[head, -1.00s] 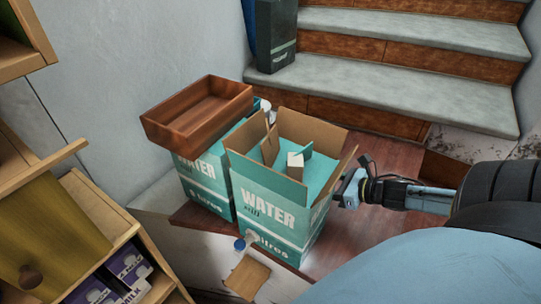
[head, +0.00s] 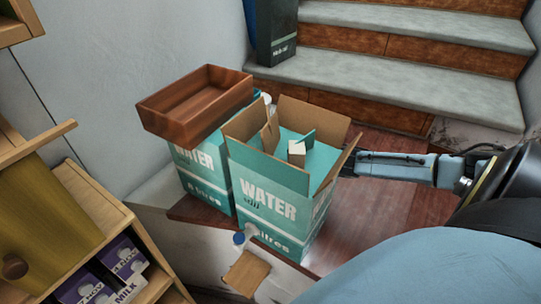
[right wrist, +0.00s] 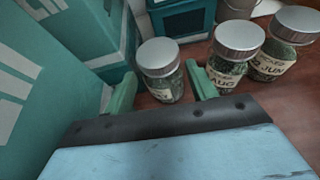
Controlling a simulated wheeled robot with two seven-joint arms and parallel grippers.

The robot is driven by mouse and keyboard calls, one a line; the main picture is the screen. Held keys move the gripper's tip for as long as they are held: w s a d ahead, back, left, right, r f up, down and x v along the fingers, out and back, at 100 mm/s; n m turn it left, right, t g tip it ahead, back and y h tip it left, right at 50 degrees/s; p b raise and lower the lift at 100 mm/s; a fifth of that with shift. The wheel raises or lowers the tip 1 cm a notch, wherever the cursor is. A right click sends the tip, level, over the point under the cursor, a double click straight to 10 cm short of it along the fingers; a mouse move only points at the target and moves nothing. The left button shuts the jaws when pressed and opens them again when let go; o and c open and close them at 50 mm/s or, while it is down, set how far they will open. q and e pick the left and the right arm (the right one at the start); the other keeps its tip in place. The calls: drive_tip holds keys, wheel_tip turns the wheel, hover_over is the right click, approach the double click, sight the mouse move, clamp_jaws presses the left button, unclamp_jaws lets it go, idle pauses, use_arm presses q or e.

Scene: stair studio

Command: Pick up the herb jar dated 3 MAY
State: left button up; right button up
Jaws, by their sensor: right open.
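In the right wrist view, three glass jars of green herbs with silver lids stand on the reddish-brown wooden surface. The left jar (right wrist: 161,72) has a partly turned label, on which I make out only what looks like a final Y. The middle jar (right wrist: 229,60) reads AUG, and the right jar (right wrist: 284,45) reads JUN. My right gripper (right wrist: 161,70) is open, its green fingers on either side of the left jar, which stands at or just beyond the fingertips. Contact is not clear. In the head view the gripper and jars are hidden behind the carton. My left gripper is not in view.
An open teal WATER carton (head: 275,205) stands close left of my right gripper. Another WATER carton (head: 203,180) carries a wooden tray (head: 195,104). Stairs (head: 420,65) rise behind. A shelf with milk cartons (head: 120,265) is at left.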

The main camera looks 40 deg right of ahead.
drive_tip(key=shift+w+a, duration=0.15)
drive_tip(key=shift+w, duration=0.4)
drive_tip(key=shift+w+a, duration=0.15)
drive_tip(key=shift+w, duration=0.35)
drive_tip(key=b+x, duration=0.1)
drive_tip(key=x, duration=0.2)
drive_tip(key=shift+w+a+f, duration=0.1)
drive_tip(key=shift+w+f, duration=0.1)
drive_tip(key=shift+w, duration=0.1)
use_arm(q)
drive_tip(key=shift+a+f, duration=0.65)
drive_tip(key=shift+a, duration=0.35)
use_arm(e)
drive_tip(key=shift+w+a+f, duration=0.15)
drive_tip(key=shift+w+f, duration=0.1)
drive_tip(key=shift+w, duration=0.3)
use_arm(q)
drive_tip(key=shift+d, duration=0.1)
use_arm(e)
drive_tip(key=shift+c, duration=0.5)
drive_tip(key=c, duration=0.7)
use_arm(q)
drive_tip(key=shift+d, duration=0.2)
use_arm(e)
drive_tip(key=shift+r, duration=0.1)
drive_tip(key=shift+c, duration=0.5)
drive_tip(key=shift+r, duration=0.1)
